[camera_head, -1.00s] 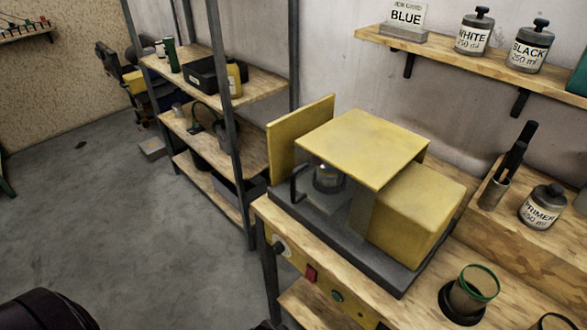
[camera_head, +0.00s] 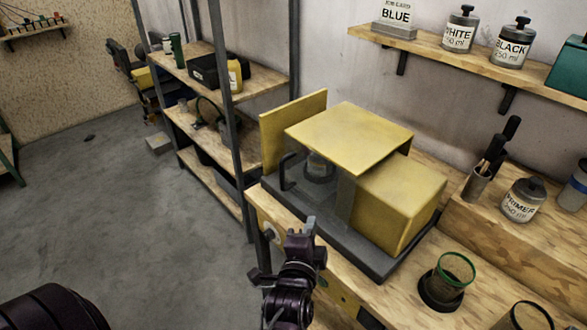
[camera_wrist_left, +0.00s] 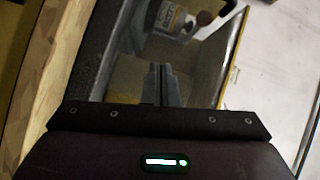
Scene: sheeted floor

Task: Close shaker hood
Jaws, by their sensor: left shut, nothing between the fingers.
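The shaker stands on the wooden bench in the head view, with a grey base (camera_head: 345,235) and a yellow box (camera_head: 400,200) at its right. Its hood has a yellow top (camera_head: 350,133) and clear sides, with an upright yellow panel (camera_head: 292,130) at the left. A dark handle (camera_head: 287,172) is at the front left. A jar (camera_head: 319,167) shows inside; a labelled jar (camera_wrist_left: 168,20) also shows in the left wrist view. My left gripper (camera_head: 308,224) is shut and empty in front of the base, below the handle; its fingers (camera_wrist_left: 160,68) are together. My right gripper is not in view.
A cup with a green rim (camera_head: 455,270) stands on the bench at the right. A primer jar (camera_head: 522,202) and a holder with tools (camera_head: 478,182) stand on a raised wooden block. A metal-framed shelf (camera_head: 215,150) stands left of the bench.

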